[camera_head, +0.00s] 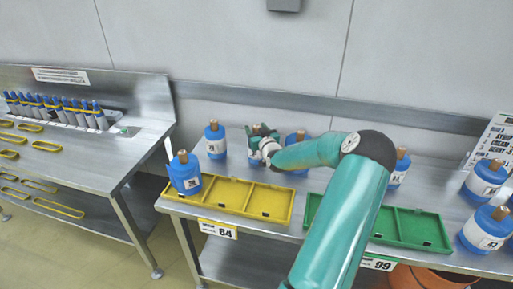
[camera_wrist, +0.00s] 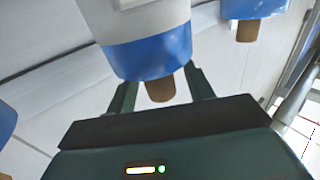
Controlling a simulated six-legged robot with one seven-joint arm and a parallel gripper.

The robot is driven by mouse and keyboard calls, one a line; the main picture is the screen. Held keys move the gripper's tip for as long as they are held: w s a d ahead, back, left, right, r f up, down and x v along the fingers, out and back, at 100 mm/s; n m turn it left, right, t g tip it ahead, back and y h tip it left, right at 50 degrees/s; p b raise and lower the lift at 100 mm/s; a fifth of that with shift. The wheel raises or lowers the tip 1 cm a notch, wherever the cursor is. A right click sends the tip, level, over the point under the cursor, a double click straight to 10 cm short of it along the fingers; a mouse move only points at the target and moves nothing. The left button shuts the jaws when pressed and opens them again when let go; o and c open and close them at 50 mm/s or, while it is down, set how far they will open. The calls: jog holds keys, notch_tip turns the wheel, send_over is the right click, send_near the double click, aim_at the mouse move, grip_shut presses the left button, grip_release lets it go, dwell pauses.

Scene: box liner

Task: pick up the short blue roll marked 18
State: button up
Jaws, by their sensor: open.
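Several blue rolls with white labels and brown cores stand on the metal table. My gripper (camera_head: 262,133) is at the back of the table, by a blue roll (camera_head: 254,155) that it partly hides. In the wrist view, my gripper (camera_wrist: 163,84) is open, with a finger on each side of a blue roll (camera_wrist: 150,55) whose brown core points toward the palm. I cannot tell whether the fingers touch it. The number on this roll is not readable, so I cannot tell if it is the one marked 18.
Other rolls stand close by at the left (camera_head: 215,140) and right (camera_head: 298,138); another roll (camera_head: 185,173) is at the front left. A yellow tray (camera_head: 240,197) and a green tray (camera_head: 410,228) lie along the front edge. A grey wall rises behind.

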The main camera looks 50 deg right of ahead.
grip_shut()
jog(key=shift+r, duration=0.1)
jog(key=shift+r, duration=0.15)
